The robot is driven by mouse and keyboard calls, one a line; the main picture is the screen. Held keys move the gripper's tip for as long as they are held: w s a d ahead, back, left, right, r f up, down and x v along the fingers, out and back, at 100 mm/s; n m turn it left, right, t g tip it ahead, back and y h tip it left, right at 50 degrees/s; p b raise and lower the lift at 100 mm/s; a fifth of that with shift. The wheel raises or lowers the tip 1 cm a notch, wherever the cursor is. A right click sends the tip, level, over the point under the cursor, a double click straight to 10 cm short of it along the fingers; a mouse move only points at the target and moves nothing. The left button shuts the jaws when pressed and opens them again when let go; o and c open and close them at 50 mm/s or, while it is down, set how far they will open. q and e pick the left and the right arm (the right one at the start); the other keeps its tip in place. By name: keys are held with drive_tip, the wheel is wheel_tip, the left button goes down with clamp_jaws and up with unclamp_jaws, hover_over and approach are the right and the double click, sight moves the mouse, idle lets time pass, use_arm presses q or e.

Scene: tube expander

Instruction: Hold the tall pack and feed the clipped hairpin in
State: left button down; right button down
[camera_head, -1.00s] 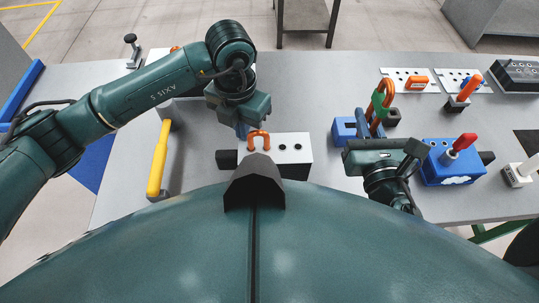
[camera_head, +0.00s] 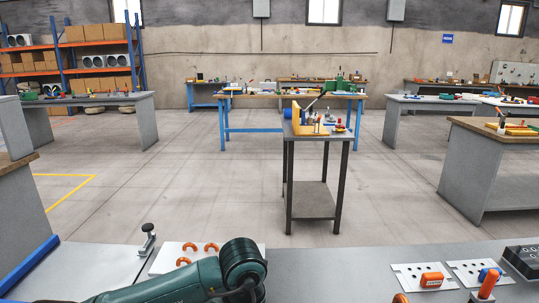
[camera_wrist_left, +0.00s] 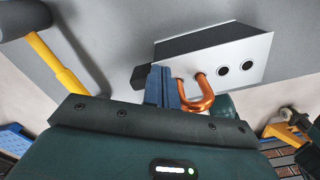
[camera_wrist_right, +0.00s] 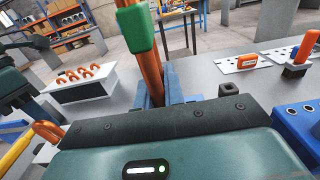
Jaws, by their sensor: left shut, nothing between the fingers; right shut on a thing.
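A dark block with a white front face (camera_wrist_left: 232,62) and two open holes fills the top of the left wrist view. A copper U-bend (camera_wrist_left: 203,98) sits at its left holes. My left gripper (camera_wrist_left: 162,85) is shut and empty beside this bend; I cannot tell whether it touches the block. In the right wrist view, a copper hairpin (camera_wrist_right: 152,70) with a green clip (camera_wrist_right: 135,28) stands in my right gripper (camera_wrist_right: 157,92), which is shut on it. Its lower end is hidden. Another white-topped block (camera_wrist_right: 78,92) carries several copper bends. Which block is the tall pack is unclear.
White plates (camera_head: 423,277) with an orange piece lie at the right of the bench. A blue block with holes (camera_wrist_right: 298,122) is at the right wrist view's right edge. A yellow handle (camera_wrist_left: 62,70) lies left of my left gripper. A small table (camera_head: 312,203) stands beyond the bench.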

use_arm(q)
drive_tip(key=c, duration=2.1)
unclamp_jaws()
drive_tip(key=shift+r, duration=0.1)
drive_tip(key=o, duration=0.5)
drive_tip(key=shift+w, duration=0.1)
drive_tip(key=shift+c, duration=0.2)
